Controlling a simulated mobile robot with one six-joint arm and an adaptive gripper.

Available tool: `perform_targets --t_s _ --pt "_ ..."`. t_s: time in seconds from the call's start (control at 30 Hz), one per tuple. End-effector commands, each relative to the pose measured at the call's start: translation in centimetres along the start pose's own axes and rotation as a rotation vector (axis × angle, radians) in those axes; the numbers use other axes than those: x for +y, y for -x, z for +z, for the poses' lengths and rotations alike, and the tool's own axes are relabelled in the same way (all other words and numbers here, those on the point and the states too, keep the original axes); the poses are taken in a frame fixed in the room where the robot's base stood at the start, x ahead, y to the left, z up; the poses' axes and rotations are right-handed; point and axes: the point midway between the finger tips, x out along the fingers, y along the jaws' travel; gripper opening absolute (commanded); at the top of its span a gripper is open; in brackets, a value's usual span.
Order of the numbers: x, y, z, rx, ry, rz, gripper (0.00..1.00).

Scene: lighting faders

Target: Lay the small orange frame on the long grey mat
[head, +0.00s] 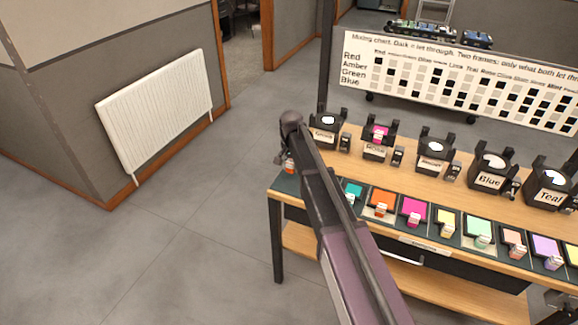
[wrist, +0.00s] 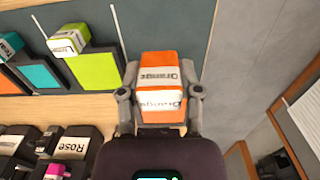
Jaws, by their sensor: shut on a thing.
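The small orange frame (wrist: 160,62), with white labels reading "Orange", is between the two fingers of my gripper (wrist: 160,103) in the wrist view. My gripper is shut on it. The long grey mat (wrist: 178,22) lies under and beyond it, along the table's edge; I cannot tell whether the frame touches it. In the head view my arm hides most of the gripper, and only a bit of the orange frame (head: 290,164) shows near the mat's left end (head: 286,184).
Teal (head: 352,188), amber-orange (head: 382,200) and pink (head: 413,210) frames lie in a row with several others on the mat. A lime frame (wrist: 93,70) is nearest the held one. Black lamps, such as Blue (head: 490,175), stand behind. Bare mat shows around the held frame.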

Motion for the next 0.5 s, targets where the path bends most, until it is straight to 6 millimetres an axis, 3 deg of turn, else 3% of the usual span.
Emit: perform_targets --t_s 0.5 --pt "0.1 -3.9 0.0 0.000 -0.001 0.000 0.00"
